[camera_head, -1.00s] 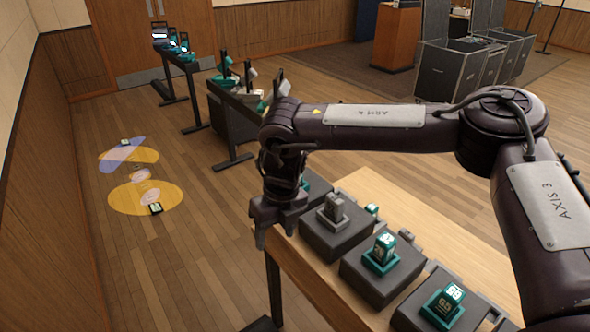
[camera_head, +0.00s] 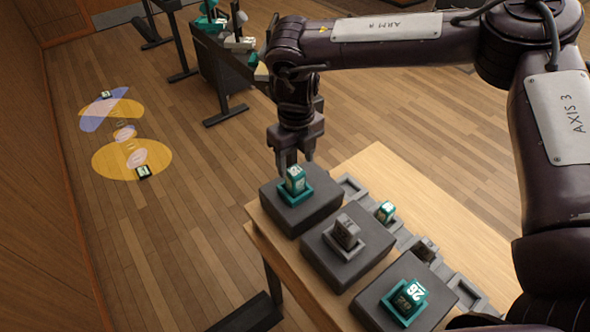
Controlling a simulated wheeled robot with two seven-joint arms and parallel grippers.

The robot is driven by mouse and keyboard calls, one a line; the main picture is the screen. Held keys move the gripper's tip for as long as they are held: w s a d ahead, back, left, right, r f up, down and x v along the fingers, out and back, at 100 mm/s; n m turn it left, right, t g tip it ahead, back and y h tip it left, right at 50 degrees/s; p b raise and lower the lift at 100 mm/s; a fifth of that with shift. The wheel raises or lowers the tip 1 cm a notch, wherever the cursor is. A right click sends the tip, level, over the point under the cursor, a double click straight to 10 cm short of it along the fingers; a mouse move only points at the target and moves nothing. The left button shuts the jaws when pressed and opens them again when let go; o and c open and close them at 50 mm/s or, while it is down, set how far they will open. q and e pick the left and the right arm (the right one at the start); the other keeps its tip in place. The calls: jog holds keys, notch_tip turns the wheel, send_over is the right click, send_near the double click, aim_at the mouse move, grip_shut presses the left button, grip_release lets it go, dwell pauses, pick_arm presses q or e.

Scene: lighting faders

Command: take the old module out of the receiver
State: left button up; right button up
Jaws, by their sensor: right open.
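Three dark grey receiver boxes stand in a row on the wooden table. The far one (camera_head: 318,213) holds a teal and white module (camera_head: 295,180) in a teal socket. The middle one (camera_head: 330,258) holds a grey module (camera_head: 346,232), and the near one (camera_head: 370,305) holds a teal module (camera_head: 407,294). I cannot tell which module is the old one. My right gripper (camera_head: 296,161) is open and empty, pointing down just behind and above the far teal module in the picture. Whether it touches the module is unclear. My left gripper is not in view.
A grey slotted rack (camera_head: 353,188) runs along the boxes' right side, with a small teal module (camera_head: 385,211) and a dark one (camera_head: 425,249). The table (camera_head: 405,180) is bare beyond it. Stands with teal devices (camera_head: 205,22) and coloured floor patches (camera_head: 132,162) lie farther off.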

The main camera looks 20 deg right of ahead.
aim_at(295, 173)
jog(key=f, duration=0.1)
jog(key=s+p, duration=0.1)
jog(key=f+p, duration=0.1)
jog(key=shift+s+a+f, duration=0.2)
jog(key=shift+a+f, duration=0.1)
jog(key=f, duration=0.1)
jog(key=f+p, duration=0.1)
jog(key=shift+w+d+f, duration=0.1)
jog(key=shift+w+f, duration=0.25)
jog(key=shift+w, duration=0.05)
jog(key=shift+f, duration=0.3)
jog(key=shift+s, duration=0.1)
jog(key=c, duration=0.8)
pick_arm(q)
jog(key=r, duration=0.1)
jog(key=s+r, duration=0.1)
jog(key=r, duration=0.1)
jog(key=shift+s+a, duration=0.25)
pick_arm(e)
jog(key=shift+r, duration=0.1)
jog(key=shift+c, duration=1.4)
